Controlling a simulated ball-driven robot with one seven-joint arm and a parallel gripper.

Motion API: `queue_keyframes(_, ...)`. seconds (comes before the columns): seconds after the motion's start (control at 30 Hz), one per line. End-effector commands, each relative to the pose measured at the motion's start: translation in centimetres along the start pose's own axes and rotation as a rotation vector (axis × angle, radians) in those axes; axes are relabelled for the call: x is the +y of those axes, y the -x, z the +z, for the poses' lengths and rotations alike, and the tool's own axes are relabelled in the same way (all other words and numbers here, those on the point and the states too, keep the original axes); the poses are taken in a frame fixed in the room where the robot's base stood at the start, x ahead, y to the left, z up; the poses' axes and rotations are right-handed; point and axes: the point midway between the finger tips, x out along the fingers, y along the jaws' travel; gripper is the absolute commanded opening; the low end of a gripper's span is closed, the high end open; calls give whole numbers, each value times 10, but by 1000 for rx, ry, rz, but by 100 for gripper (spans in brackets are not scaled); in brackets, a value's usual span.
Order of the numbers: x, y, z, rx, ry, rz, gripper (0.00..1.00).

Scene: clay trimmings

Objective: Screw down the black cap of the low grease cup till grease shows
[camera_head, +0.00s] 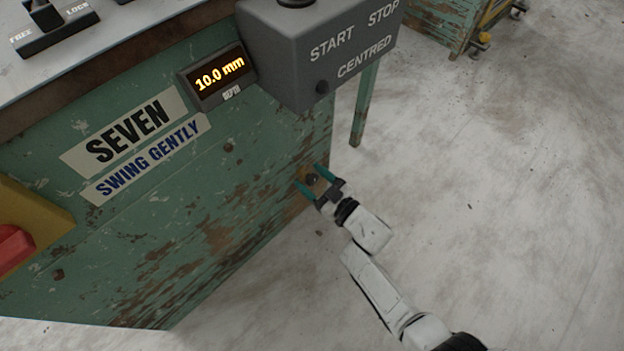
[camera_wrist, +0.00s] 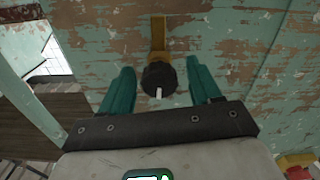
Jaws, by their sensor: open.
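The black cap (camera_wrist: 159,78) of the grease cup is in the middle of the wrist view, with a white mark on its face. A brass-coloured fitting (camera_wrist: 158,35) runs up from it against the worn green panel. My gripper (camera_wrist: 158,88) is open, with a teal finger on each side of the cap and a visible gap to both. In the head view the cap (camera_head: 312,179) is a small dark knob low on the panel near its right edge, between the fingers of my gripper (camera_head: 313,180). I see no grease.
The green machine side (camera_head: 230,200) fills the left. A grey START/STOP box (camera_head: 315,50) juts out above my gripper, beside a display (camera_head: 218,76) reading 10.0 mm. A red switch on a yellow box (camera_head: 15,245) is at far left. The concrete floor (camera_head: 500,180) at right is clear.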

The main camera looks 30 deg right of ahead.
Motion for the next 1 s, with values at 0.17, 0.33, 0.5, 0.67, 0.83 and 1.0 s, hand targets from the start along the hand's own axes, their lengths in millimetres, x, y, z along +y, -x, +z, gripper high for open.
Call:
queue_keyframes(0.17,0,-2,0,0,0,0,63)
queue_keyframes(0.33,0,-2,0,0,0,0,59)
queue_keyframes(0.5,0,-2,0,0,0,0,43)
queue_keyframes(0.67,0,-2,0,1,0,0,27)
queue_keyframes(0.83,0,-2,0,1,0,0,11)
queue_keyframes(1.0,0,-2,-1,1,-4,0,8)
